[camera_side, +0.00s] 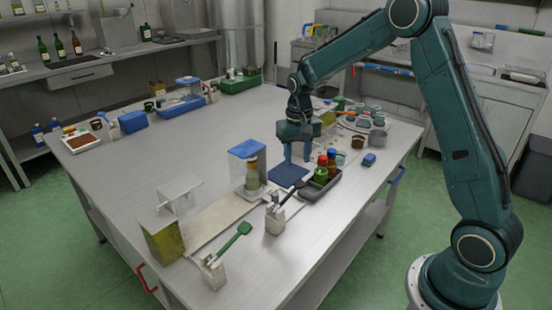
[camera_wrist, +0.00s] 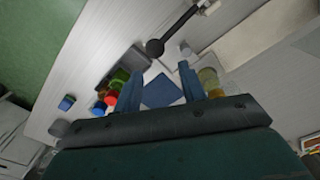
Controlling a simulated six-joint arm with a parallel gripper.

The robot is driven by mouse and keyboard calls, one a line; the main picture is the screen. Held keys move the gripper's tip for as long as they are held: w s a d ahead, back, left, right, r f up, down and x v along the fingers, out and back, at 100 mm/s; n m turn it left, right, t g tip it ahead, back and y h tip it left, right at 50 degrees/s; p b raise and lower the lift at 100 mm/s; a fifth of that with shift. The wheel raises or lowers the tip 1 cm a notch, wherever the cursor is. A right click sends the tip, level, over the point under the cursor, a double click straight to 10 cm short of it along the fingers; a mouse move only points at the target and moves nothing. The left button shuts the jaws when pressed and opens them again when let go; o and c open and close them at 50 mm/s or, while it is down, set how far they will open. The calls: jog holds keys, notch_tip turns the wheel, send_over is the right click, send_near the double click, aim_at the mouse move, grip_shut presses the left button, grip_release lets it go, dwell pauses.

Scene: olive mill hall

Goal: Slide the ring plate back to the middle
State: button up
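A flat dark blue square plate (camera_side: 287,178) lies on the metal table directly below my gripper (camera_side: 298,160). It also shows in the wrist view (camera_wrist: 163,91), between my two fingers. I take it as the ring plate, but I cannot make out a ring on it. My gripper (camera_wrist: 161,75) points down with its blue fingers apart and nothing visible gripped between them. I cannot tell whether the fingertips touch the plate.
A clear blue-topped box (camera_side: 248,149) and a pale bottle (camera_side: 251,174) stand close left. A black-handled tool (camera_side: 291,190) leans in front. The table's middle left is clear.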

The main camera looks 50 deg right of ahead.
send_over(275, 194)
jog(key=shift+w+f+n, duration=0.1)
jog(key=shift+f+n, duration=0.2)
jog(key=shift+f, duration=0.05)
notch_tip(275, 194, down, 14)
jog(key=shift+r, duration=0.1)
dwell(0.7)
jog(key=shift+c, duration=0.2)
grip_shut()
